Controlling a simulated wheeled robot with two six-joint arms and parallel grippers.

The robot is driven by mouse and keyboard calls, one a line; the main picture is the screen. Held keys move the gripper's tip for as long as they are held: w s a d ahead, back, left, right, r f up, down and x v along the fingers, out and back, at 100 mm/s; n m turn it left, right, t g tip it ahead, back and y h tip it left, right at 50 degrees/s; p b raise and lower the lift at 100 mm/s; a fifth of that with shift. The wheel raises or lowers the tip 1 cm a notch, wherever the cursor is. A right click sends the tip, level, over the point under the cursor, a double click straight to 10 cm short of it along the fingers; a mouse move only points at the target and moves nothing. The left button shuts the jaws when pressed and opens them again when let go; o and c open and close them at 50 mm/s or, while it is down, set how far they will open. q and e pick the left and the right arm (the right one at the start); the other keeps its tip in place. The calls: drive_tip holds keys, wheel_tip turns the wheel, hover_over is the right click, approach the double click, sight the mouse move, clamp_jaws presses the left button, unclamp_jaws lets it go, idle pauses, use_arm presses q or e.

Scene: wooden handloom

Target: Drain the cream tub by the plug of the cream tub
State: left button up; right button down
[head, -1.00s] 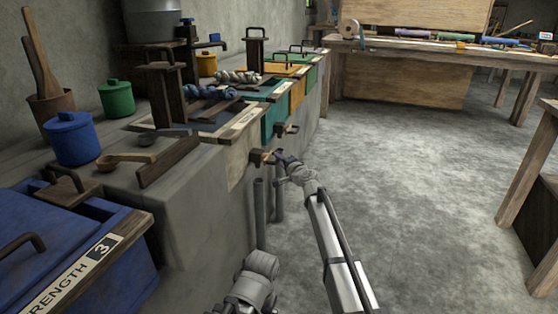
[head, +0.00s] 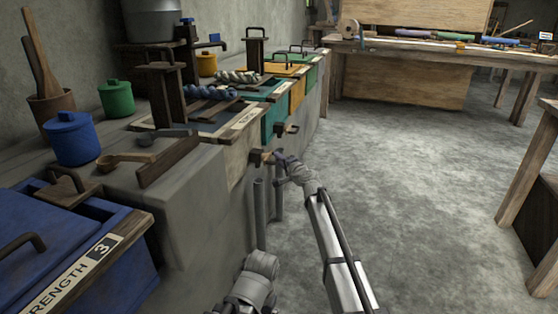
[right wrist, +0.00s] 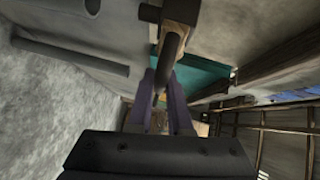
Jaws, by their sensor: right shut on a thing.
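The cream tub (head: 238,160) is set in the row of vats on the left in the head view. Its plug (head: 259,156), a wooden block with a dark handle, sticks out low on the tub's front. My right gripper (head: 280,158) is at this plug, to its right. In the right wrist view the two purple fingers of my right gripper (right wrist: 163,98) are shut on the dark handle of the plug (right wrist: 171,50). The finger ends partly hide the handle. My left gripper is not in view.
A similar plug (head: 288,129) sticks out from the teal vat (head: 273,120) just beyond. Grey pipes (head: 260,212) stand below, close to my right arm. A blue tub (head: 100,270) is at the near left. The concrete floor (head: 420,170) to the right is clear.

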drive_tip(key=shift+d, duration=0.1)
drive_tip(key=d, duration=0.1)
drive_tip(key=s+d, duration=0.1)
drive_tip(key=shift+d, duration=0.3)
drive_tip(key=c, duration=0.8)
unclamp_jaws()
drive_tip(key=shift+w+a, duration=0.1)
drive_tip(key=shift+c, duration=0.2)
drive_tip(key=p+v, duration=0.1)
drive_tip(key=v, duration=0.7)
